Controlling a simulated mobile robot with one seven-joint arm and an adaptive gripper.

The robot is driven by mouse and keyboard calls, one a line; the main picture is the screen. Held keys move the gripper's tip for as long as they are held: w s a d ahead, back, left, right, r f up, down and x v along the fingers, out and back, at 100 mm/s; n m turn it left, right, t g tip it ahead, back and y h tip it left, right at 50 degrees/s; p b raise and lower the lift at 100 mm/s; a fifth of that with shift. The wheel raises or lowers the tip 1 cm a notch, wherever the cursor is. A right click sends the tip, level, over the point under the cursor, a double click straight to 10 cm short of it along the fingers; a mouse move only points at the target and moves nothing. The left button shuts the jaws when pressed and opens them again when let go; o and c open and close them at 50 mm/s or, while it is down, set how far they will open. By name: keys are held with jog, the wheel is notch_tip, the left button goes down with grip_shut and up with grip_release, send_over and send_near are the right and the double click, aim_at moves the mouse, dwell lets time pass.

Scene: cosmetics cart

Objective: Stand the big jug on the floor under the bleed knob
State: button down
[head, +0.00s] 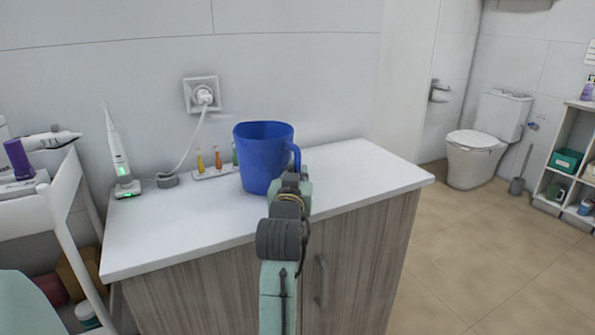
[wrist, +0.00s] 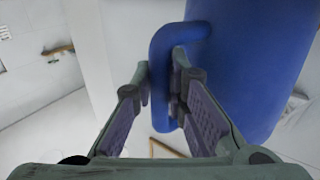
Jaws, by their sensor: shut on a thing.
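The big blue jug (head: 262,160) is upright at the white cabinet top, its handle toward the right. I cannot tell whether its base touches the top or is slightly above it. My gripper (head: 294,172) is at the handle, with its fingers partly hidden by my arm. In the wrist view, my gripper (wrist: 162,72) is shut on the handle, one finger on each side, and the jug's blue body (wrist: 255,55) fills the upper right. I cannot make out the bleed knob in either view.
The cabinet top (head: 165,235) also holds an electric toothbrush (head: 117,150) on its charger and a rack of small coloured brush heads (head: 214,172), close beside the jug. A white cart (head: 30,212) stands left. Open tiled floor (head: 470,250) lies right, before a toilet (head: 486,140) and shelf (head: 560,165).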

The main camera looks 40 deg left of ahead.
jog(key=shift+f, duration=0.15)
jog(key=c, duration=1.6)
grip_release()
